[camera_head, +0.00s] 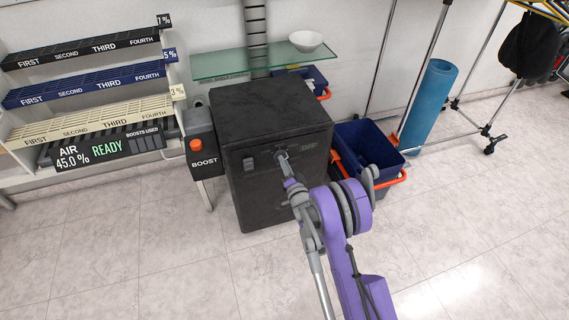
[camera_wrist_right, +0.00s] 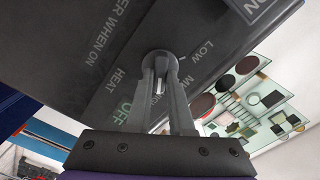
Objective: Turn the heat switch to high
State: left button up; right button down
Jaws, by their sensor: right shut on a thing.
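The dark box-shaped heater (camera_head: 250,195) stands on the floor in the middle of the head view. My right gripper (camera_head: 283,160) is at its front face, and its fingers cover most of the heat switch there. In the right wrist view, my right gripper (camera_wrist_right: 160,82) is shut on the round grey heat switch (camera_wrist_right: 158,62). Printed words HEAT, OFF, LOW and one starting with M lie around the switch; OFF is green. The fingers hide part of the lettering, and I cannot tell which setting the switch points to. My left gripper is not in view.
A second small switch (camera_head: 249,163) is on the heater's front, left of my gripper. A BOOST box with an orange button (camera_head: 196,145) stands left of the heater. A blue bucket (camera_head: 370,145) is on the right. A glass shelf (camera_head: 215,64) is behind. Floor in front is clear.

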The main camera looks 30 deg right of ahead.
jog(key=shift+m, duration=0.4)
jog(key=c, duration=0.8)
grip_release()
jog(key=b+v, duration=0.1)
jog(key=v, duration=0.9)
jog(key=shift+s+b, duration=0.35)
jog(key=shift+s, duration=0.05)
